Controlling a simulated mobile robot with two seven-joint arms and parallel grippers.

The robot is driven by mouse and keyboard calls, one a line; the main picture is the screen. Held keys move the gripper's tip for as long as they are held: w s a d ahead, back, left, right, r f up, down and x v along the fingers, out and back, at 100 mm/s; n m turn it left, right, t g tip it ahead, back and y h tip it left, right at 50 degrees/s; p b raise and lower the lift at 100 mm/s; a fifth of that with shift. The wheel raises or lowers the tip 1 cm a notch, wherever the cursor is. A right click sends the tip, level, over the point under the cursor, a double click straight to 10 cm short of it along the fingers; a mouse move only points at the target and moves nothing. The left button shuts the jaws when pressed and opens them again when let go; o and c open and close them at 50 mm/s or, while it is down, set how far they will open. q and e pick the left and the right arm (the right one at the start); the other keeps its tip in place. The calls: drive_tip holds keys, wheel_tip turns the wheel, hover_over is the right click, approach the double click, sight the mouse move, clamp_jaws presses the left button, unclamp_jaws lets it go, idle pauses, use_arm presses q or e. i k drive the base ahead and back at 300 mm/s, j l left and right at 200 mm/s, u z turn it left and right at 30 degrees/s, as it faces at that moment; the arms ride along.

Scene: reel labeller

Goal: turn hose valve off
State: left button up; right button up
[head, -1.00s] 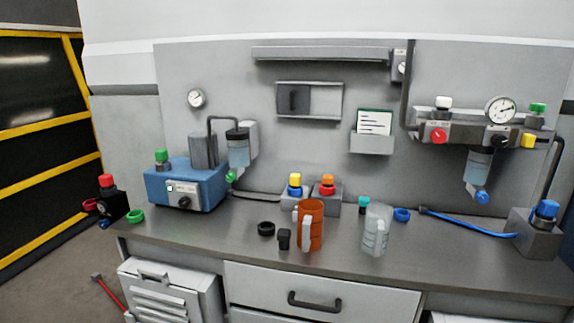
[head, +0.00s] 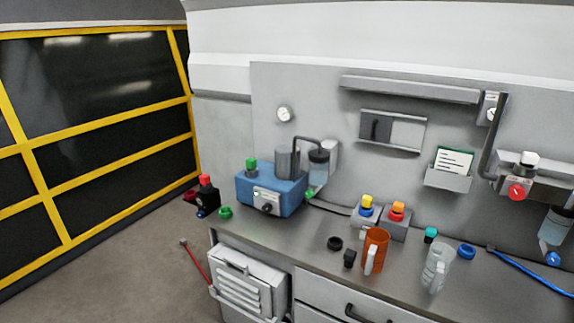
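No part is plainly marked as the hose valve. A black block with a red knob (head: 205,181) stands beyond the bench's left end, with a dark red round part (head: 190,196) beside it and a small blue part (head: 200,213) low on it. A blue hose (head: 530,271) lies on the bench at the right and runs out of the picture, so its right end is hidden. A red knob (head: 516,192) sits on the wall unit at the right edge. Neither of my grippers is in view.
The grey bench (head: 308,232) carries a blue pump box (head: 285,197), an orange jug (head: 375,248), a clear jug (head: 436,268) and small caps. A red-handled rod (head: 196,264) leans near the white cabinet (head: 250,283). The floor (head: 130,275) at left is clear.

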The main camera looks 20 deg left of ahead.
sight(201, 213)
drive_tip(key=u, duration=1.25)
drive_tip(key=i+j+z, duration=0.1)
drive_tip(key=i+j, duration=0.45)
drive_tip(key=j, duration=0.2)
drive_tip(key=i+j+z, duration=0.15)
drive_tip(key=i+j, duration=0.15)
drive_tip(key=i+j+z, duration=0.1)
drive_tip(key=i+j, duration=0.15)
drive_tip(key=j, duration=0.25)
